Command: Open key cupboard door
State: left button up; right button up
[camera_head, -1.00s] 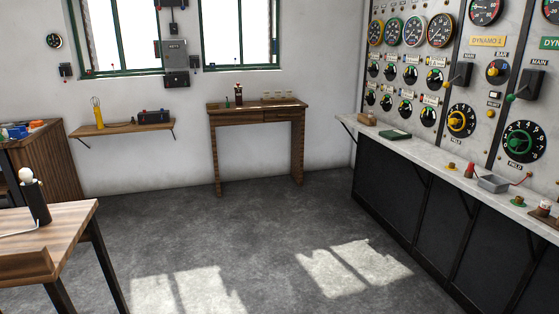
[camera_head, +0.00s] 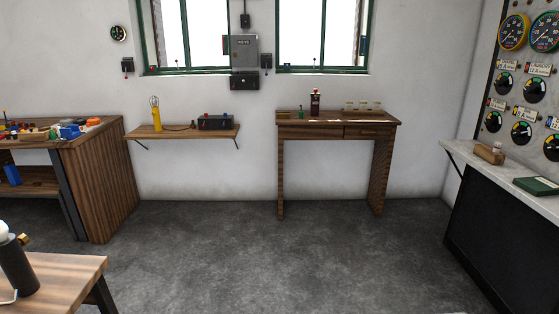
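The key cupboard (camera_head: 244,50) is a small grey box on the back wall between the two windows. It bears a dark label that reads KEYS, and its door looks shut. A dark box (camera_head: 244,81) is fixed just below it. Neither of my grippers shows in the head view.
A wall shelf (camera_head: 183,132) with a yellow lamp (camera_head: 156,113) and a dark box (camera_head: 215,121) is below left of the cupboard. A wooden desk (camera_head: 338,131) stands to its right. A workbench (camera_head: 112,190) is left, a marble counter (camera_head: 470,157) right. The middle floor is clear.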

aim_at(243, 47)
jog(key=i, duration=3.2)
jog(key=i+j, duration=0.15)
jog(key=i, duration=0.25)
jog(key=i+j+z, duration=0.15)
jog(key=i, duration=0.2)
jog(key=i+j, duration=0.15)
jog(key=i, duration=0.25)
jog(key=l+z, duration=0.05)
